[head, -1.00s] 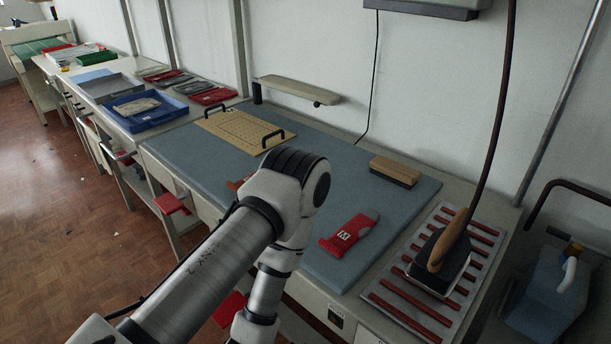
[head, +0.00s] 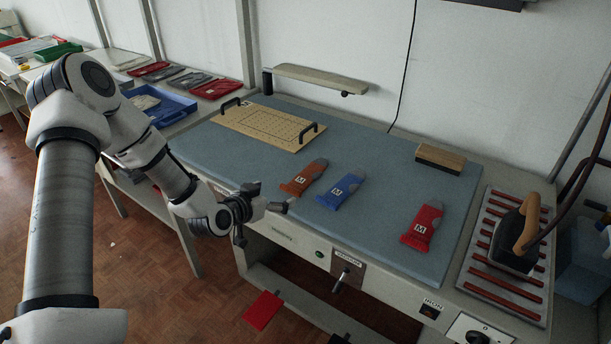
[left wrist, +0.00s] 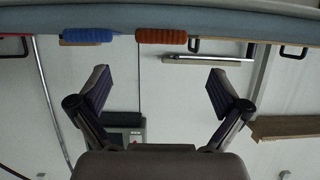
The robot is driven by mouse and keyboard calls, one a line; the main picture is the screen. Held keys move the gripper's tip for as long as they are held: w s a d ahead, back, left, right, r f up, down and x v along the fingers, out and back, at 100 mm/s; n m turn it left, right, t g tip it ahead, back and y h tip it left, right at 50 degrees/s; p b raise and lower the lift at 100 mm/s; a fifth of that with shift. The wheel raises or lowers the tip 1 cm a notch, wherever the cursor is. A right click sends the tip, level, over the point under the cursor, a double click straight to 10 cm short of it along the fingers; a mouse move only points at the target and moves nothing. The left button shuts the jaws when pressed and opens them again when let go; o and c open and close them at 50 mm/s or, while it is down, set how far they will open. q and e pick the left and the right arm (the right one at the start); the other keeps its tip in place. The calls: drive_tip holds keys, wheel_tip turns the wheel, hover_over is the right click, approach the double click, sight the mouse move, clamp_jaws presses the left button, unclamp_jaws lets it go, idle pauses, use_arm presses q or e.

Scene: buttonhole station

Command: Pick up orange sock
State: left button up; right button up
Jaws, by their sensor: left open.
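The orange sock (head: 304,178) lies flat on the blue-grey table pad near its front edge, with a grey end and a pale M label. In the left wrist view the orange sock (left wrist: 161,36) shows edge-on near the top, right of the blue sock (left wrist: 88,36). My left gripper (head: 272,198) is just off the pad's front edge, left of and nearer than the orange sock, apart from it. In the left wrist view my left gripper (left wrist: 160,86) is open, with nothing between its fingers. My right gripper is not in view.
The blue sock (head: 341,191) lies close right of the orange one; the red sock (head: 422,228) is farther right. A tan board (head: 262,130) with black handles lies behind. A brush (head: 440,158) and an iron (head: 515,236) on a slatted rest stand at the right.

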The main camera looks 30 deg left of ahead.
sight(289, 189)
use_arm(q)
drive_tip(key=x, duration=0.5)
drive_tip(key=shift+w+a+f+p, duration=0.25)
drive_tip(key=shift+f+p, duration=0.05)
drive_tip(key=shift+w+f, duration=0.15)
drive_tip(key=shift+w, duration=0.2)
drive_tip(key=shift+w+d, duration=0.15)
drive_tip(key=shift+d, duration=0.1)
drive_tip(key=c, duration=1)
